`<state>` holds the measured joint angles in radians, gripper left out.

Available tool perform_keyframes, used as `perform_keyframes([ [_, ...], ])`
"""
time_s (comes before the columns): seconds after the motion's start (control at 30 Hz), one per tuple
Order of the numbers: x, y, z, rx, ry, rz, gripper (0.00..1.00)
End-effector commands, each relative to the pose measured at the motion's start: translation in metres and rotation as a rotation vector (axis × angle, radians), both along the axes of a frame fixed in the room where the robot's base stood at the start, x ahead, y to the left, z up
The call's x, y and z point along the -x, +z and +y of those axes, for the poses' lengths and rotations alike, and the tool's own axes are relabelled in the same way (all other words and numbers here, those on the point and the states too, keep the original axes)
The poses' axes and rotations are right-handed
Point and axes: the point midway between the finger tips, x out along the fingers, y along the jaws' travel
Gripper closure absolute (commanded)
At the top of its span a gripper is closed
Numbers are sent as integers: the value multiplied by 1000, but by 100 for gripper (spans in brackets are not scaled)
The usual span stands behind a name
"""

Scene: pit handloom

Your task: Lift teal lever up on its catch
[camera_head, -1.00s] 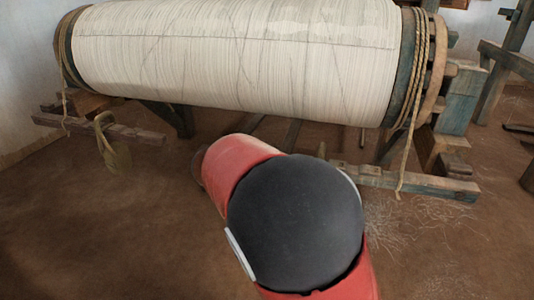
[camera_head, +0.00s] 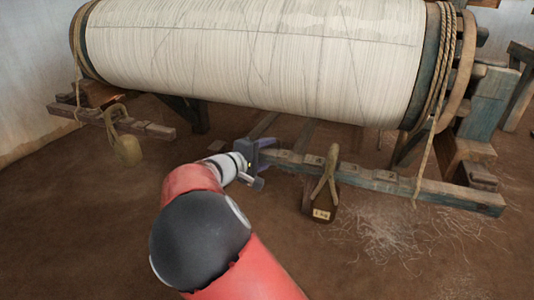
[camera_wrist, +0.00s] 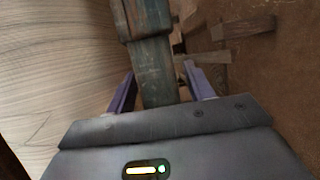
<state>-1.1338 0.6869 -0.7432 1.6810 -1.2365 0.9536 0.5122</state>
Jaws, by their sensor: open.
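The teal lever looks to be the long worn blue-green wooden bar (camera_head: 385,179) with notches along its top, running low in front of the loom's roller. In the wrist view a teal-painted wooden bar (camera_wrist: 157,72) runs down between my fingers. My gripper (camera_head: 258,152) is at the bar's left end in the head view. In the wrist view my gripper (camera_wrist: 160,88) is open, with one purple finger on each side of the bar and a gap showing beside the right finger. The lever's catch cannot be made out.
A block weight (camera_head: 320,212) hangs by a rope loop from the bar, just right of my gripper. The big thread-wound roller (camera_head: 255,55) lies above and behind. Another rope-hung weight (camera_head: 128,150) is at the left.

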Motion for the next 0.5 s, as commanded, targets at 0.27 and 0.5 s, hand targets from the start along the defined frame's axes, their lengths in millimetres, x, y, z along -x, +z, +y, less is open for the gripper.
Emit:
perform_keyframes([
  [0.27,-2,0,-2,-1,0,1,47],
  [0.5,-2,0,-2,-1,0,1,78],
])
